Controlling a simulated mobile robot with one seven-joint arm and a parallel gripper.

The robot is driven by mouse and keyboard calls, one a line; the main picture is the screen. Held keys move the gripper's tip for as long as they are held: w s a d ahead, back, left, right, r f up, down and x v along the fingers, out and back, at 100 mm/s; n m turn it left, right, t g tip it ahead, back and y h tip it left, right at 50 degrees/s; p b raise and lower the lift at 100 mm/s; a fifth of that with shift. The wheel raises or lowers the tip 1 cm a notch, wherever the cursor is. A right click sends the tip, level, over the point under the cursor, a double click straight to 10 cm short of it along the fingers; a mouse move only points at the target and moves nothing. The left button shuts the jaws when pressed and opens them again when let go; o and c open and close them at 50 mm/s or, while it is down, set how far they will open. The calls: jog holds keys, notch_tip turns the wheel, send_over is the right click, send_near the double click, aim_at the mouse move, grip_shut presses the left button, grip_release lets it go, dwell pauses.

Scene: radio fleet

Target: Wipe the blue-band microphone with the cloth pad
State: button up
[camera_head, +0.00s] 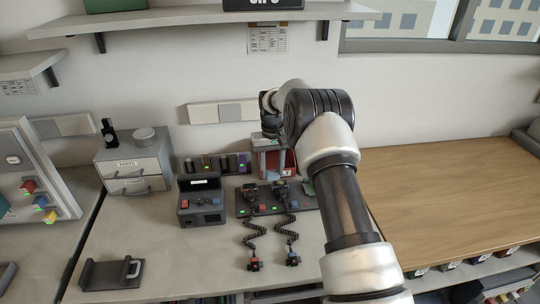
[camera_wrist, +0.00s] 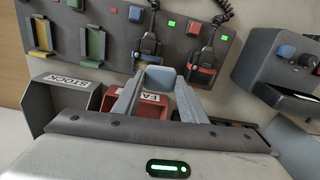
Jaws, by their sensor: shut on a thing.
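My gripper (camera_wrist: 157,92) shows in the wrist view, its two grey fingers shut on a small grey-blue block, which looks like the cloth pad (camera_wrist: 157,77). The blue-band microphone looks to be the black handset (camera_wrist: 149,48) left of centre in that view, standing in the grey rack just beyond the pad. A gap between pad and microphone is hard to judge.
A second handset (camera_wrist: 204,62) with an orange-red band stands beside it. Below my fingers are a grey bin marked STOCK (camera_wrist: 66,98) and a red bin (camera_wrist: 148,103). A grey radio unit (camera_head: 201,203) and drawer box (camera_head: 134,165) stand left. The wooden top (camera_head: 450,190) is clear.

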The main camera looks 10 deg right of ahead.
jog(key=shift+s+r+p, duration=0.1)
jog(key=shift+r+p, duration=1.15)
jog(key=shift+r, duration=1.4)
jog(key=shift+d, duration=0.1)
